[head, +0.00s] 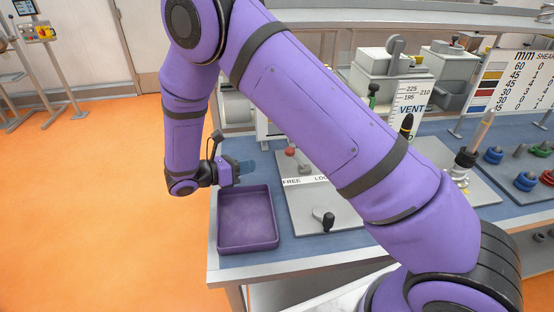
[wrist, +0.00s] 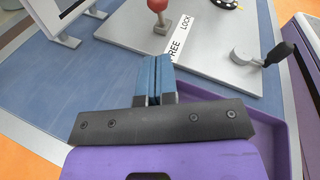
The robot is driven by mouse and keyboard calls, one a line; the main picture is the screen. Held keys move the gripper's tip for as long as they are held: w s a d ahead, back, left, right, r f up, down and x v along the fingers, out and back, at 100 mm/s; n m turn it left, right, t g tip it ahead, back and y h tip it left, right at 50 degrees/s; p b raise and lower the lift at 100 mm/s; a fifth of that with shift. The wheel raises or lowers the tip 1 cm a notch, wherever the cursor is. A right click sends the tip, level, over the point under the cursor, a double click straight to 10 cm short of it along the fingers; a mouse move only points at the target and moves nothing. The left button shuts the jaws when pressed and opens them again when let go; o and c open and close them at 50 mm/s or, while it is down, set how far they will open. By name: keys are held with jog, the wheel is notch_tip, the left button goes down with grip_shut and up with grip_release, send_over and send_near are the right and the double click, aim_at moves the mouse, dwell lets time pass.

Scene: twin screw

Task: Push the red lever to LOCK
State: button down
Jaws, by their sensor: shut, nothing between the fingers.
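The red lever (wrist: 157,7) stands on a grey plate, by a white strip reading FREE and LOCK. In the wrist view it is at the FREE end of the strip, its top cut off by the frame edge. In the head view its red knob (head: 290,151) shows just right of my gripper (head: 247,168). My gripper is shut and empty, with blue fingers pressed together. In the wrist view the gripper (wrist: 154,60) points toward the lever, with a gap between them. The label strip (wrist: 180,40) lies in front of the lever's base.
A purple tray (head: 248,247) sits at the table's left front, below my gripper. A black-knobbed crank (head: 327,221) is on the grey plate's front part. Blue tabletop (wrist: 70,88) is clear at left.

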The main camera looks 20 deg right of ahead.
send_near(296, 159)
jog(key=x, duration=0.4)
jog(key=shift+w+r, duration=0.3)
jog(key=shift+r, duration=0.05)
dwell(0.5)
